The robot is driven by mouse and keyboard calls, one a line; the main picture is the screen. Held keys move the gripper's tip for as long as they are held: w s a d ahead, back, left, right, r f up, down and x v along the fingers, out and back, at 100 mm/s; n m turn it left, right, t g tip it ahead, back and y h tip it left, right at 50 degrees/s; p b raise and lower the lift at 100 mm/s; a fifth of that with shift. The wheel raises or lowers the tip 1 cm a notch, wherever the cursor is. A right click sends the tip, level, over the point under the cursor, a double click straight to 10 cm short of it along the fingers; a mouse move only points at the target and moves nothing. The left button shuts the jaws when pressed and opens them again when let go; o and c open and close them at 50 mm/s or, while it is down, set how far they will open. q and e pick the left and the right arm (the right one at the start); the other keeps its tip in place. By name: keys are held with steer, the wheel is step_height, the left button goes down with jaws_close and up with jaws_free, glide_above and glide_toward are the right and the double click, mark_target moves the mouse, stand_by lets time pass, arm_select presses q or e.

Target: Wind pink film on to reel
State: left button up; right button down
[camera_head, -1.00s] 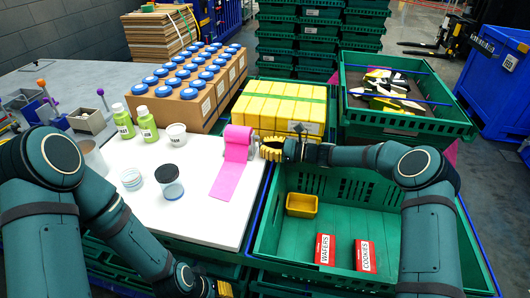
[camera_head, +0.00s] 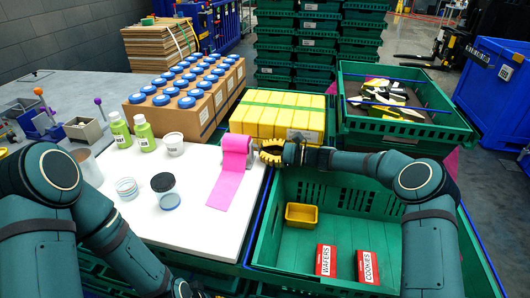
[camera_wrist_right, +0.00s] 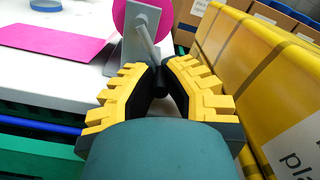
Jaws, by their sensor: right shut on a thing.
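The pink film is wound on a reel (camera_head: 235,148) near the right edge of the white tabletop. A loose pink strip (camera_head: 229,190) hangs from it and lies flat on the table towards me. In the right wrist view, the reel (camera_wrist_right: 135,14) stands in a grey bracket (camera_wrist_right: 128,45), with a metal crank rod (camera_wrist_right: 146,38) ending in a dark handle (camera_wrist_right: 160,82). My right gripper (camera_head: 266,154) reaches in from the right; in its wrist view its yellow fingers (camera_wrist_right: 160,80) are closed around the handle. My left arm comes in at lower left; its gripper is out of frame.
Yellow packs (camera_head: 280,116) stand just behind my right gripper. A green crate (camera_head: 295,249) below my right arm holds a yellow tub (camera_head: 301,215) and two red boxes. Tubs, green bottles (camera_head: 145,134) and a carton of blue-capped jars stand left of the reel.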

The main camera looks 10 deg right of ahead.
steer(key=c, duration=1.3)
jaws_free()
steer(key=v, duration=1.2)
steer(key=shift+r, duration=0.1)
